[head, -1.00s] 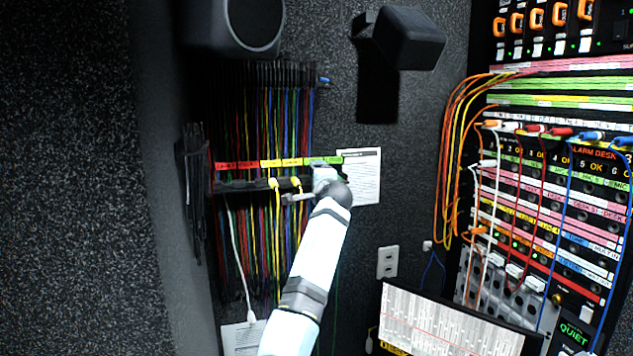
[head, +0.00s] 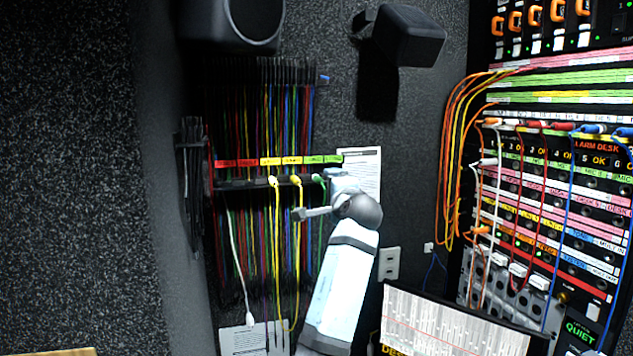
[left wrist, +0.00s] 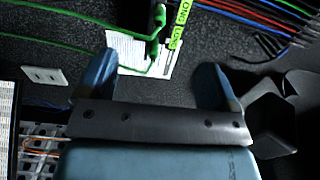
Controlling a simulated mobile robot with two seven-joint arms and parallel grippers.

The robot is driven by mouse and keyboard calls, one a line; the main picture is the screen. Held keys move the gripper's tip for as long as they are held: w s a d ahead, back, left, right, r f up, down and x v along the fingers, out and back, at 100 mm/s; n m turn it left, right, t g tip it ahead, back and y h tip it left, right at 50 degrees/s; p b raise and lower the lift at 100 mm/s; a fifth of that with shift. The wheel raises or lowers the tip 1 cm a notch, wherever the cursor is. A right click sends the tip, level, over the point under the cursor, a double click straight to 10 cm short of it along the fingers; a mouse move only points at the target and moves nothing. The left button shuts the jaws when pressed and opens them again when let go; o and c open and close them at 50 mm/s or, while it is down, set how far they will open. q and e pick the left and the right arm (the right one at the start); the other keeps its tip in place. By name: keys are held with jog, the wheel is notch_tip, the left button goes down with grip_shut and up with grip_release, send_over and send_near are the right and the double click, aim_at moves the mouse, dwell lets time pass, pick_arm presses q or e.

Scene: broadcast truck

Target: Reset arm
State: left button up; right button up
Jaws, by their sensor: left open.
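My left gripper (head: 322,197) is in front of the cable rack in the head view, its arm rising from the bottom centre. In the left wrist view its two blue fingers (left wrist: 155,80) are spread, with nothing between them. A green cable (head: 322,215) hangs from the rack's holder strip (head: 240,184), just left of the gripper. The green plug (left wrist: 155,22) also shows in the left wrist view, beyond and apart from the fingers. Two yellow cables (head: 276,240) and a white cable (head: 236,245) hang further left. My right gripper is in neither view.
A patch panel (head: 545,190) with plugged cables fills the right side. A tilted screen (head: 450,325) stands low in front of it. A wall outlet (head: 388,263) is right of my arm. A black box-shaped fixture (head: 408,38) and a round speaker (head: 235,25) hang above.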

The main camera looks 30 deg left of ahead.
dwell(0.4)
pick_arm(q)
jog(key=s+d+f+t+h, duration=0.1)
jog(key=s+d+f+h, duration=0.2)
jog(key=f, duration=0.9)
jog(key=s+d+f+m+t+h, duration=0.1)
jog(key=s+d+f+h, duration=0.3)
jog(key=f, duration=0.9)
jog(key=s+d+f+h, duration=0.3)
jog(key=f, duration=0.9)
jog(key=s+d+f+n+g+h, duration=0.1)
jog(key=s+d+f+n+h, duration=0.1)
jog(key=s+f, duration=0.4)
jog(key=s+d+f+n+h, duration=0.2)
jog(key=s+d+f, duration=0.3)
jog(key=s, duration=1)
jog(key=s+d+f+n+g+h, duration=0.1)
jog(key=s+d+f+n+h, duration=0.1)
jog(key=s+f, duration=0.5)
jog(key=s+d+h, duration=0.1)
jog(key=s+d, duration=0.1)
jog(key=s, duration=0.1)
jog(key=shift+s+d+f+g, duration=0.15)
jog(key=shift+d+f+g, duration=0.05)
jog(key=shift+f+g, duration=0.15)
